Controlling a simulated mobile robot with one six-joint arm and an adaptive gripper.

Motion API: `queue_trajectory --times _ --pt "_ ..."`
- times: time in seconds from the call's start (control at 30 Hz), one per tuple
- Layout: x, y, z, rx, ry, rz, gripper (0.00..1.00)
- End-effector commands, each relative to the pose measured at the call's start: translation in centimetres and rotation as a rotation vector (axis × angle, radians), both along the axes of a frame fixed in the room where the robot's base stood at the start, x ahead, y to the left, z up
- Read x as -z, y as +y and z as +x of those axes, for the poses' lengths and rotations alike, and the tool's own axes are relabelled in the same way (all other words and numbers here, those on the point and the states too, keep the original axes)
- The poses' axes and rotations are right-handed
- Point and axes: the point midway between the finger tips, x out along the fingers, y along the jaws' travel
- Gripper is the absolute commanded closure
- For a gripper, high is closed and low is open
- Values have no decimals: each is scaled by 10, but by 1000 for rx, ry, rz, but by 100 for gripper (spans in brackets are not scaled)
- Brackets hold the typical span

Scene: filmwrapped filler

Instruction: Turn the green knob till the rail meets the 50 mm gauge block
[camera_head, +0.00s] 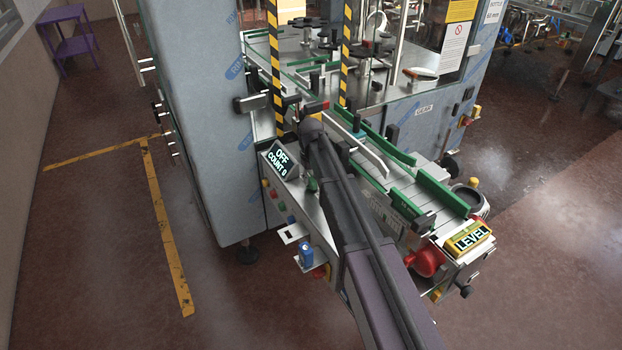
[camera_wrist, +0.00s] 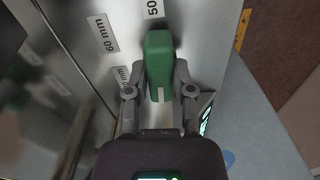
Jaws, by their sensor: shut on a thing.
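In the wrist view my gripper (camera_wrist: 161,92) is shut on a green, round-edged block-shaped piece (camera_wrist: 159,58) with a pale mark near its lower end. I cannot tell whether it is the knob or a gauge block. A "60 mm" label (camera_wrist: 103,33) and a partly cut-off "50" label (camera_wrist: 154,8) lie on the metal beside it. In the head view my arm hides the grip. A small green piece (camera_head: 312,185) stands beside the arm. Green-edged guide rails (camera_head: 442,191) run along the conveyor. The 50 mm gauge block cannot be picked out surely.
A display (camera_head: 282,158) reads "OFF COUNT 0" by the control panel. A yellow "LEVEL" box (camera_head: 468,237) sits at the conveyor's near end. A grey column (camera_head: 200,110) and striped posts (camera_head: 347,50) stand close to my arm. The floor at left is open.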

Motion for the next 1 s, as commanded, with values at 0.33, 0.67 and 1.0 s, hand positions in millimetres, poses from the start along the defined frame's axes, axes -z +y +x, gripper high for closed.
queue_trajectory --times 0.33,0.67,1.0 --pt "0 -1 -1 242 2 -1 100" --pt "0 -1 -1 553 1 -2 100" --pt "0 0 -1 874 1 -2 100"
